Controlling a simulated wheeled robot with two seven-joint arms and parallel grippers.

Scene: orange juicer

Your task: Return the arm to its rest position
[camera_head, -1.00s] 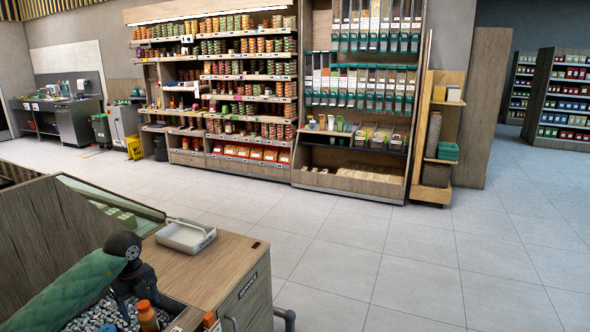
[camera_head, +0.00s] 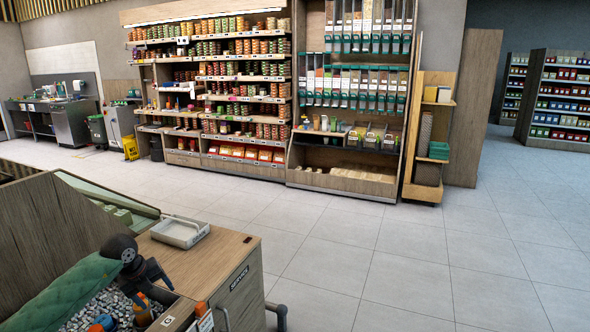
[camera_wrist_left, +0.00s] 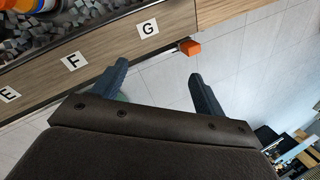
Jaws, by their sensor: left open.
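My left arm comes in at the lower left of the head view, with a green quilted sleeve (camera_head: 65,295) and a dark round joint. My left gripper (camera_head: 156,287) is dark, open and empty, above the right end of the pebble-filled bin. My right gripper is in neither view.
Orange-capped bottles (camera_head: 105,322) stand in the bin of grey pebbles (camera_head: 88,308). A grey tray (camera_head: 180,232) lies on the wooden counter (camera_head: 205,262). Stocked shelves (camera_head: 245,95) line the back wall. The tiled floor (camera_head: 400,270) is clear.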

